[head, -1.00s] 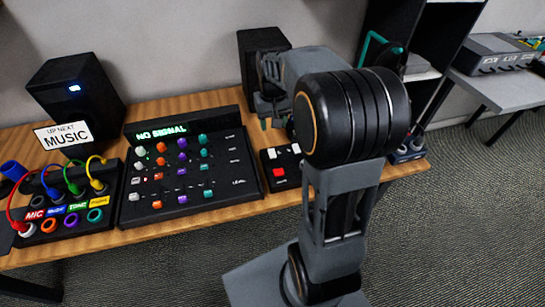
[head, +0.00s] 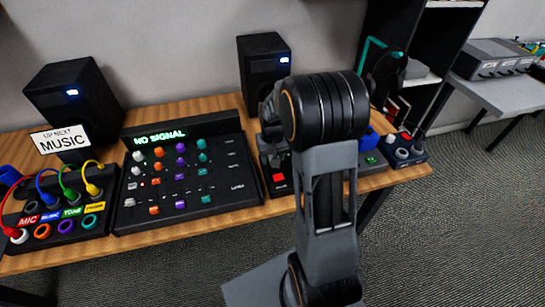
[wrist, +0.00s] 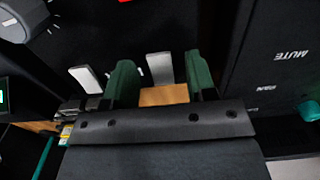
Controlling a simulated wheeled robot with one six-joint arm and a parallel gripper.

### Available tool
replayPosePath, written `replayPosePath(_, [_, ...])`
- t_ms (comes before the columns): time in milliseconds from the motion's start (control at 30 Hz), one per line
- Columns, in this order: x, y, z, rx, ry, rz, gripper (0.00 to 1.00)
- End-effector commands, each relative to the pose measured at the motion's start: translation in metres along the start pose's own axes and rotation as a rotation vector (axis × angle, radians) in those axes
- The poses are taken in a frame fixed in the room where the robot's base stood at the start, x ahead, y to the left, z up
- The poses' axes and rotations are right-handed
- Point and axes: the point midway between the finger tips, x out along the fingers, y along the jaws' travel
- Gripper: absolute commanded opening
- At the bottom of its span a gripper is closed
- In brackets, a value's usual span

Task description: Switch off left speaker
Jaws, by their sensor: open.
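The left speaker (head: 75,105) is a black box at the back left, its blue-white light lit. A small black switch box (head: 277,191) with a red button (head: 279,178) sits right of the mixer, partly hidden by my arm. In the wrist view it has two pale levers: the left lever (wrist: 84,80) is outside my fingers, and the right lever (wrist: 160,67) shows between them. My gripper (wrist: 160,78) is open with green fingers, apart from the lever as far as I can see.
The mixer (head: 128,214) reads "NO SIGNAL". The right speaker (head: 262,60), also lit, stands behind my wrist. A "MUSIC" sign (head: 62,138) and a panel with coloured cables (head: 62,226) are at left. A knob box (head: 405,150) is at right.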

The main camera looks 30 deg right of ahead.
Motion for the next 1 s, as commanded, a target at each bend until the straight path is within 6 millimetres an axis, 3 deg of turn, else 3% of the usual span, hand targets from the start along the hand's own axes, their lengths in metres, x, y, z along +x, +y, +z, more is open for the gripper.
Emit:
replayPosePath(333, [0.0021, 0.0, 0.0001, 0.0, -0.001, 0.0, 0.5])
replayPosePath(833, [0.0018, -0.0001, 0.0, 0.0, 0.0, 0.0, 0.02])
replayPosePath(1000, [-0.0034, -0.0001, -0.0017, 0.0, -0.046, 0.0, 0.02])
